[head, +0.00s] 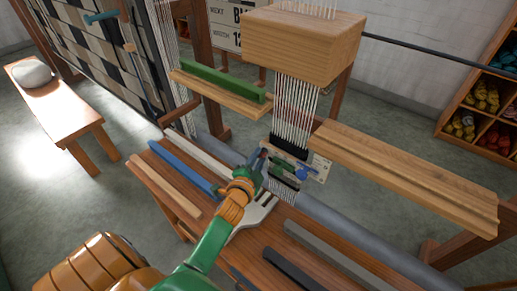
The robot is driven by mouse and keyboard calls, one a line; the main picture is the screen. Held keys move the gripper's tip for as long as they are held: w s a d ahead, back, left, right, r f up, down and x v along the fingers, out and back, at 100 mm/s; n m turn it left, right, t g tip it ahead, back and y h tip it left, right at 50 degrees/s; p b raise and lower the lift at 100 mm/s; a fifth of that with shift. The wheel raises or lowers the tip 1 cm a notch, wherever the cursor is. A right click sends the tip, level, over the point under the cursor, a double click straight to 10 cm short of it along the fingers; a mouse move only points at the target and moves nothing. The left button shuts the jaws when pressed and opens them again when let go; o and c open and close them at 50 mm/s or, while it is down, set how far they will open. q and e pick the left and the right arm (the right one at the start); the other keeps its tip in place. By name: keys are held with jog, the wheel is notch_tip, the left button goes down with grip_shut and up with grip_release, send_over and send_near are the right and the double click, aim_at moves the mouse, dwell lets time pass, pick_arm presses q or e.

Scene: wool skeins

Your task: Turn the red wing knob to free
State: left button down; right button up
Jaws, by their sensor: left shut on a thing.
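My left gripper (260,161) reaches in from the bottom on its green and orange arm. Its jaws are shut at the left end of a small pale panel (320,165) on the loom, below the hanging white threads. The red wing knob does not show clearly; the fingers cover the spot where they grip, and its turn angle cannot be read. A blue knob (302,173) shows on the panel, just right of the gripper. My right gripper is not in view.
A wooden bench top (270,262) carries blue, white and dark bars around my left arm. A wooden beam (400,178) lies to the right, and a shelf with a green bar (222,80) stands behind left. A wooden block (303,40) hangs above the threads.

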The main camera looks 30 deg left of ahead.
pick_arm(q)
jog(key=n+p, duration=0.1)
jog(key=p, duration=0.1)
jog(key=r+n+h+p, duration=0.1)
jog(key=p, duration=0.1)
jog(key=shift+a+n+g, duration=0.1)
jog(key=shift+n+g, duration=0.3)
jog(key=shift+a+f+n+g+h+p, duration=0.15)
jog(key=shift+n+h+p, duration=0.45)
jog(key=shift+n+h, duration=0.6)
jog(key=shift+a+f+n+g+h+p, duration=0.2)
jog(key=shift+n+h+p, duration=0.5)
jog(key=shift+n, duration=0.9)
jog(key=shift+d+r, duration=0.1)
jog(key=shift+d, duration=0.05)
jog(key=c, duration=0.9)
grip_release()
